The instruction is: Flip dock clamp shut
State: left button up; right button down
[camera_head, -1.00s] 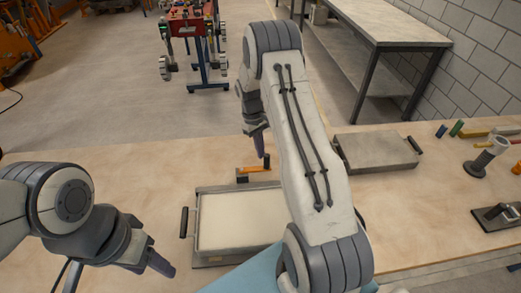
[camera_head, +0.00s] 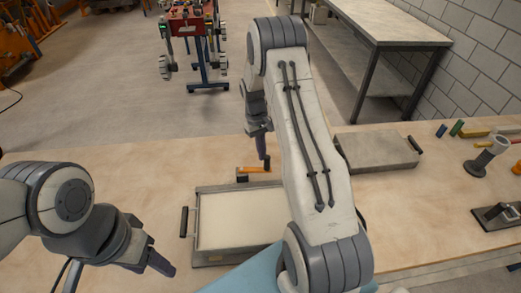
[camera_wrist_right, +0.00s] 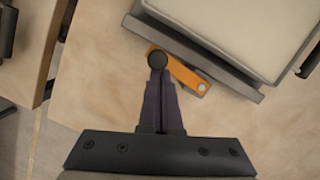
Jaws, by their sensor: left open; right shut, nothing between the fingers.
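The dock clamp has an orange lever (camera_head: 254,169) on a dark base at the far edge of the sandbed tray (camera_head: 197,242), which holds pale sand. In the right wrist view the orange lever (camera_wrist_right: 187,74) lies slanted beside the tray, with a dark round knob (camera_wrist_right: 157,61) at its left end. My right gripper (camera_head: 265,157) is shut and empty, pointing down at the lever; in the wrist view its fingertips (camera_wrist_right: 158,74) are at the knob. I cannot tell whether they touch. My left gripper (camera_head: 158,268) is open and empty, left of the tray.
A grey lidded box (camera_head: 375,152) lies on the bench to the right of my right arm. A grey post stand (camera_head: 484,158) and a dark clamp-like fixture (camera_head: 497,216) are further right. The bench left of the tray is clear beyond my left arm.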

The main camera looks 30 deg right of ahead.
aim_at(255, 171)
jog(key=s+m, duration=0.1)
jog(key=m, duration=0.1)
jog(key=s+a+m, duration=0.1)
jog(key=m, duration=0.1)
jog(key=shift+s+y, duration=0.3)
jog(key=shift+y, duration=0.1)
jog(key=shift+s+a+m+t+y+p, duration=0.15)
jog(key=shift+s+a+m+t+y, duration=0.25)
jog(key=shift+a+m, duration=1.25)
jog(key=shift+s+a+m+t+y+p, duration=0.2)
jog(key=shift+s+a+m+t, duration=0.45)
jog(key=shift+m, duration=1.85)
jog(key=shift+s+a+m+t+y+p, duration=0.1)
jog(key=shift+s+a+m+t+y, duration=0.25)
jog(key=shift+a+m, duration=1.35)
jog(key=shift+d+m, duration=0.35)
jog(key=shift+d, duration=0.05)
jog(key=w+d+r, duration=0.1)
jog(key=d+r, duration=0.5)
jog(key=r, duration=0.3)
jog(key=shift+d+r+b, duration=0.2)
jog(key=shift+r+b, duration=0.15)
jog(key=shift+r, duration=0.05)
